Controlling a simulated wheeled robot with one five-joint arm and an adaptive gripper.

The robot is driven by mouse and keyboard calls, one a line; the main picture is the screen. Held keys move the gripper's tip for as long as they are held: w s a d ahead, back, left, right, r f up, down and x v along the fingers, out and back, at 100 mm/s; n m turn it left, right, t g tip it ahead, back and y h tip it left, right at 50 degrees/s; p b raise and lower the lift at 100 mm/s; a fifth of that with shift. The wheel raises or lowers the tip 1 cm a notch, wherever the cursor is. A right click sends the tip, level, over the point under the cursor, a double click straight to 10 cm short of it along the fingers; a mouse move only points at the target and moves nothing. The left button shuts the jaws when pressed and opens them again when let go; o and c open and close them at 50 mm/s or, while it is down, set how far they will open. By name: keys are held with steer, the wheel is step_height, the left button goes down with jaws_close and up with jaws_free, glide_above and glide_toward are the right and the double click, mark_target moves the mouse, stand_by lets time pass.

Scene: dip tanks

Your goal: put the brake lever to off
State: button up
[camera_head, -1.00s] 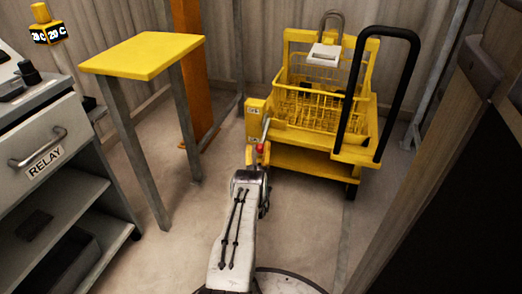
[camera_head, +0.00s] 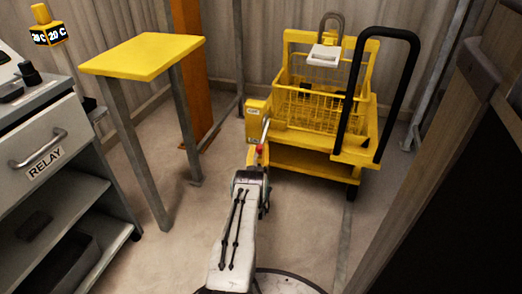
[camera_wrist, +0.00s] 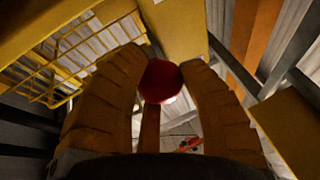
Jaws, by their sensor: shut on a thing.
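The brake lever is a pale metal rod (camera_head: 265,130) with a red knob (camera_head: 259,149), at the left front of the yellow cart (camera_head: 315,163). It stands beside a small yellow box (camera_head: 257,115) whose markings are too small to read. My gripper (camera_head: 258,155) is at the lever's knob end. In the wrist view the red knob (camera_wrist: 161,82) sits between the two ribbed fingers of my gripper (camera_wrist: 163,88), which is shut on it. The knob hides most of the lever in that view.
A yellow wire basket (camera_head: 310,108) and a black push handle (camera_head: 396,100) are on the cart. A yellow-topped table (camera_head: 145,55) stands left, with a grey RELAY cabinet (camera_head: 45,135) further left. A dark wooden cabinet (camera_head: 450,160) is at the right. Open floor lies between.

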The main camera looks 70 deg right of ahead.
mark_target(261, 145)
steer(key=shift+a+r+y+p, duration=0.15)
steer(key=shift+r+y+p, duration=0.2)
steer(key=shift+r+p, duration=0.45)
steer(key=shift+a+r+y+p, duration=0.15)
steer(key=shift+r+y+p, duration=0.25)
steer(key=shift+p, duration=0.65)
steer(key=shift+a+r+m+g+y+p, duration=0.2)
steer(key=shift+r+m+g+y+p, duration=0.15)
steer(key=shift+r+y+p, duration=0.5)
steer(key=shift+a+r+g+y, duration=0.15)
steer(key=shift+r+g+y, duration=0.1)
steer(key=shift+r+y, duration=0.55)
step_height(261, 145, up, 2)
steer(key=shift+r+m+g+y, duration=0.15)
steer(key=shift+m+g+y, duration=0.25)
steer(key=shift+y, duration=0.7)
steer(key=shift+d+r+m+y+p, duration=0.25)
steer(key=shift+r+y+p, duration=0.3)
steer(key=shift+r+y, duration=0.3)
steer(key=shift+d+r, duration=0.3)
steer(key=shift+r, duration=0.3)
steer(key=shift+d+r, duration=0.3)
steer(key=shift+r, duration=0.4)
steer(key=o, duration=1)
steer(key=shift+o, duration=1.3)
steer(key=shift+f, duration=0.2)
